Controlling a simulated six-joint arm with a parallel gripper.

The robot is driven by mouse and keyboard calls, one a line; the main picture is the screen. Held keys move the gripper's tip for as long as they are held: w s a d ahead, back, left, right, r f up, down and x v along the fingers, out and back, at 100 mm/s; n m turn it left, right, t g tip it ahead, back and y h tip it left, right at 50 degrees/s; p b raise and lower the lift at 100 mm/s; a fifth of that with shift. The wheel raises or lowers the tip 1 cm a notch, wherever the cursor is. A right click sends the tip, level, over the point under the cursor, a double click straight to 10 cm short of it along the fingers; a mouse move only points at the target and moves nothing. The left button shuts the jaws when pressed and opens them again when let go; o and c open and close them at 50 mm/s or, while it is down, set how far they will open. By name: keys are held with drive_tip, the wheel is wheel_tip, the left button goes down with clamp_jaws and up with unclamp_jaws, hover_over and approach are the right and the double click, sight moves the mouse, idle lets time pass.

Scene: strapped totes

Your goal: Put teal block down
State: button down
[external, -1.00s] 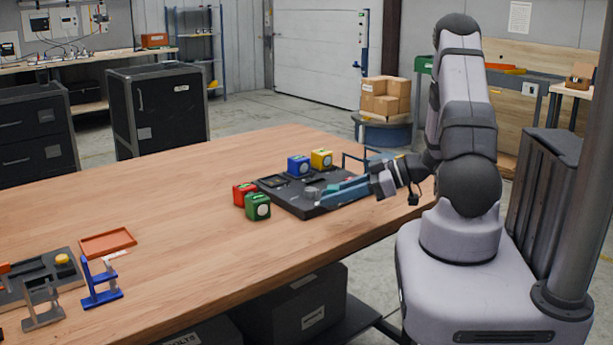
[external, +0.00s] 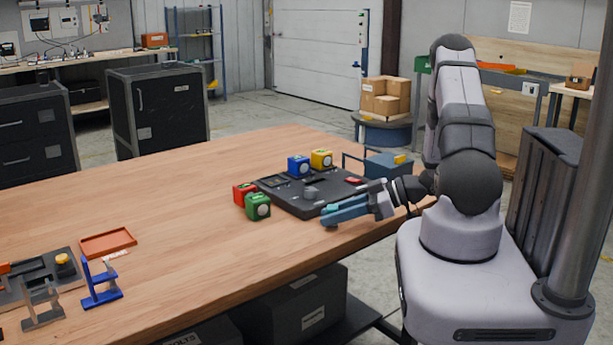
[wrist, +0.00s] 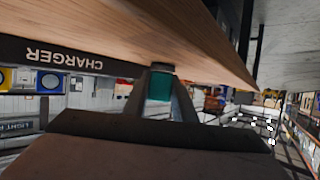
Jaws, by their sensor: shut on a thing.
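My gripper (external: 343,213) is shut on the teal block (wrist: 161,87), which shows between the two fingers in the wrist view. In the external view the fingers lie low and nearly level near the table's front edge, in front of the black charger tray (external: 300,207). Only a small teal patch of the block shows there (external: 331,209). I cannot tell whether the block touches the table.
Red (external: 244,193) and green (external: 258,206) blocks stand left of the tray, and blue (external: 298,166) and yellow (external: 321,159) blocks at its back. A blue-grey tote (external: 388,168) stands behind my gripper. The table's left middle is clear.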

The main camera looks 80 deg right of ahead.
drive_tip(key=shift+f, duration=0.1)
drive_tip(key=c, duration=1.5)
unclamp_jaws()
drive_tip(key=shift+o, duration=0.2)
drive_tip(key=shift+s+r, duration=0.15)
drive_tip(key=shift+r, duration=0.05)
drive_tip(key=b+v, duration=0.2)
drive_tip(key=v, duration=0.9)
drive_tip(key=shift+s, duration=0.35)
drive_tip(key=shift+r, duration=0.15)
